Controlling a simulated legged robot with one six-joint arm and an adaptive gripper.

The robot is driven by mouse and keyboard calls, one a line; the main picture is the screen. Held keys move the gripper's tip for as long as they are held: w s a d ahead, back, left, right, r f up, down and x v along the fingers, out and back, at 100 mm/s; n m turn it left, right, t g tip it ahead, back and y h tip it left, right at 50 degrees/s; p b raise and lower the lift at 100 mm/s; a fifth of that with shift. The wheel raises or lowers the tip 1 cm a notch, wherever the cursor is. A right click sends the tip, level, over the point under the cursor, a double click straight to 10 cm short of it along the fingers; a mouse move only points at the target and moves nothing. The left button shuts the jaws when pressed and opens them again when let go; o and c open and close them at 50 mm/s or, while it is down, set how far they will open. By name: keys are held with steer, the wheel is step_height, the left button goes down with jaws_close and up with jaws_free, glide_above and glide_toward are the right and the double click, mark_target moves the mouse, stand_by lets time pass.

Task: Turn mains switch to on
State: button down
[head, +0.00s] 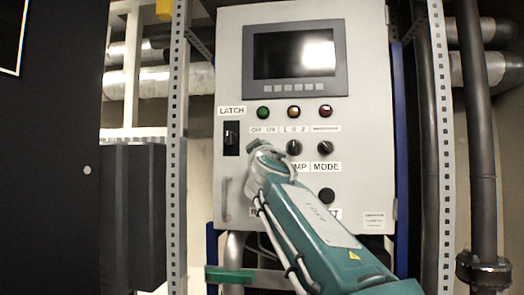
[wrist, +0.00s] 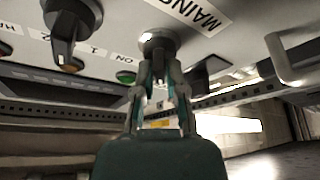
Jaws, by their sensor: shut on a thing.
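The mains switch (wrist: 157,42) is a round dark knob with a pale pointer on the grey panel, beside a white label reading "MAINS" (wrist: 203,12) in the wrist view. My gripper (wrist: 157,68) is shut on this knob, one finger on each side of it. Its exact pointer angle is hard to tell because the fingers cover part of it. In the head view my gripper (head: 256,150) reaches the panel just under the "OFF ON" label (head: 263,129) and hides the mains switch.
The grey cabinet (head: 229,60) carries a screen (head: 293,55), green, yellow and red lamps, a LATCH switch (head: 231,138), a pump knob (head: 294,147) and a mode knob (head: 325,148). A handle (head: 225,199) is at lower left. Perforated posts (head: 178,110) flank the cabinet.

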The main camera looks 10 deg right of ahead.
steer(key=shift+w+a+f+m+g+h, duration=0.15)
steer(key=shift+m+g+h, duration=1.05)
steer(key=shift+m, duration=2.55)
steer(key=shift+w+a+f+m+g+h, duration=0.15)
steer(key=shift+m+g+h, duration=0.2)
steer(key=shift+m+h, duration=2.55)
steer(key=shift+w+a+m+g+h, duration=0.15)
steer(key=shift+m+g+h, duration=0.6)
steer(key=shift+m, duration=3.9)
steer(key=shift+s+m, duration=0.1)
steer(key=shift+m, duration=0.3)
steer(key=c, duration=0.7)
jaws_free()
steer(key=shift+a+r, duration=0.1)
steer(key=shift+r, duration=0.05)
steer(key=shift+s, duration=0.1)
